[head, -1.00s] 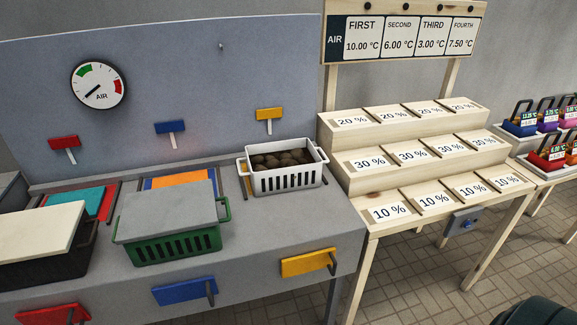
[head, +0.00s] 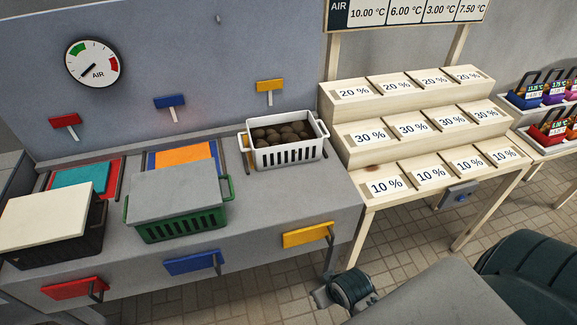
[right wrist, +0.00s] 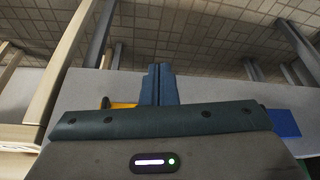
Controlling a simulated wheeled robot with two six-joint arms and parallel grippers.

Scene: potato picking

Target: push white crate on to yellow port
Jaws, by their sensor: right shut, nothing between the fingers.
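The white crate (head: 287,155), filled with brown potatoes, sits upright at the right end of the grey bench. It lies below the yellow sign (head: 270,86). A thin strip of the yellow port (head: 247,156) shows at its left side; the rest is hidden under or behind it. My right arm comes in at the lower right, with a dark wrist part (head: 352,288) in front of the bench, below and apart from the crate. In the right wrist view my right gripper (right wrist: 160,70) has its fingers together, with nothing between them. My left gripper is not in view.
A green crate (head: 185,225) with a grey lid and a black crate (head: 75,247) with a cream lid stand to the left. A yellow front plate with handle (head: 307,235) juts from the bench front. Wooden steps (head: 400,145) stand close right of the white crate.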

